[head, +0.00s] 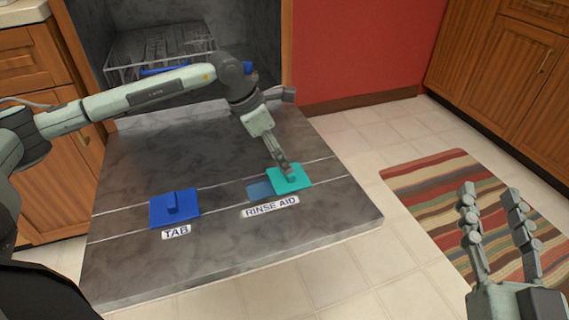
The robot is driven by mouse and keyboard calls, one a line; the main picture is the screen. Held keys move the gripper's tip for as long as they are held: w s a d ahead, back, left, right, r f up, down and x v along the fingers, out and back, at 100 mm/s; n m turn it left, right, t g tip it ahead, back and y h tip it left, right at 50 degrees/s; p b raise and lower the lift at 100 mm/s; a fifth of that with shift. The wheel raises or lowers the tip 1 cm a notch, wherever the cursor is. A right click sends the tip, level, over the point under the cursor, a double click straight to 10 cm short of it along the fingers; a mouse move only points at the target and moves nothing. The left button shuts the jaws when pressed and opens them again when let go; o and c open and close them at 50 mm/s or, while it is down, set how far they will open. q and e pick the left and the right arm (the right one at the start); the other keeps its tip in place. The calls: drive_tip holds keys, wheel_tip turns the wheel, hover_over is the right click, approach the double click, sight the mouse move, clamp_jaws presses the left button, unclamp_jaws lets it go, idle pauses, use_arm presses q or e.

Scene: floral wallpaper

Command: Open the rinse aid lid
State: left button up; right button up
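The teal rinse aid lid (296,181) sits on the open dishwasher door (240,235), above the "RINSE AID" label (271,207). A dark blue recess (259,191) shows just left of the lid. My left gripper (286,170) reaches down from the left arm, its fingers at the lid's raised tab. Its fingertips look close together, but I cannot tell whether they grip the tab. My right gripper (493,193) is open and empty at the lower right, over the floor and rug.
A blue tab lid (174,208) lies left on the door, above the "TAB" label. A wire rack (160,50) is inside the dishwasher at the back. A striped rug (435,178) lies right of the door. Wooden cabinets (510,70) stand at the far right.

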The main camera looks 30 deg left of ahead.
use_arm(q)
drive_tip(key=v, duration=0.7)
drive_tip(key=shift+r, duration=0.2)
drive_tip(key=shift+s, duration=0.1)
